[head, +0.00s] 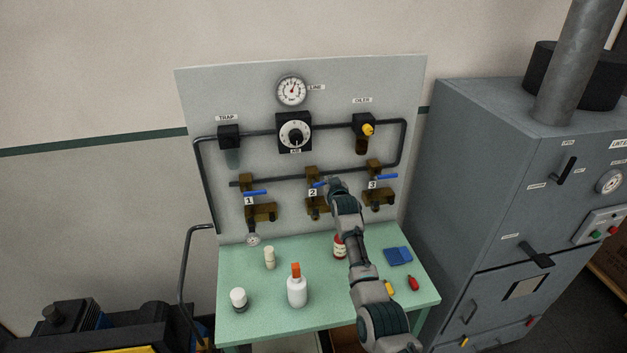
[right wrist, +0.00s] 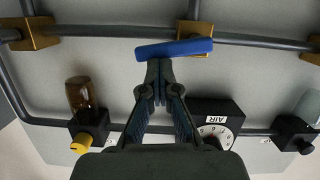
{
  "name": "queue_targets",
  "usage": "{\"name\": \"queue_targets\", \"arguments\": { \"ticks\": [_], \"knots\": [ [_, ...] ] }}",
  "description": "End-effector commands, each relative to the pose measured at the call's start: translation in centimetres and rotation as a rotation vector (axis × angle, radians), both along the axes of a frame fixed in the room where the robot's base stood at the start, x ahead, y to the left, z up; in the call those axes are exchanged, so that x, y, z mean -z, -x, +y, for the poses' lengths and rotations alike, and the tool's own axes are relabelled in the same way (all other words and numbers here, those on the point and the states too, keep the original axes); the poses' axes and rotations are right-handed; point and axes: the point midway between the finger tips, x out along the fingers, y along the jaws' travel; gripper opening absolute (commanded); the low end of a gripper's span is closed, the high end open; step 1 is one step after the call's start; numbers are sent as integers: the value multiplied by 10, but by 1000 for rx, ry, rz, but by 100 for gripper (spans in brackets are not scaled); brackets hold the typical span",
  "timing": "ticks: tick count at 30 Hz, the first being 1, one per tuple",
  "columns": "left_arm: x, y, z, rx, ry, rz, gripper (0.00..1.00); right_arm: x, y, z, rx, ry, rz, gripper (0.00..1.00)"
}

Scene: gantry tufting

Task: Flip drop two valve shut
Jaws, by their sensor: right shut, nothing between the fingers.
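The drop two valve is a brass fitting (head: 312,204) beside the "2" label on the grey panel. Its blue lever (head: 319,185) is partly hidden by my right gripper in the head view. In the right wrist view the blue lever (right wrist: 174,49) lies nearly crosswise, slightly tilted, in front of the brass body. My right gripper (head: 331,184) is at the lever. In the right wrist view its fingertips (right wrist: 160,66) are together and empty, right at the lever's edge; I cannot tell whether they touch it. My left gripper is not in view.
Blue levers of drop one (head: 255,192) and drop three (head: 387,177) lie roughly level on either side. The oiler (head: 363,125) and regulator (head: 294,133) sit above. Bottles, including an orange-capped one (head: 297,290), stand on the green table (head: 335,303). A grey cabinet (head: 480,190) stands right.

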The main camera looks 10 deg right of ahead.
Motion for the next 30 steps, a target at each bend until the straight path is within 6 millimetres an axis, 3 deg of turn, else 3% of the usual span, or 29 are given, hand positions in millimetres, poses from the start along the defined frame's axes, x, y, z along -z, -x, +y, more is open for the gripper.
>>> {"name": "queue_targets", "arguments": {
  "ticks": [30],
  "knots": [
    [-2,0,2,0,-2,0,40,7,0,0,-2,-9,-1,0]
  ]
}}
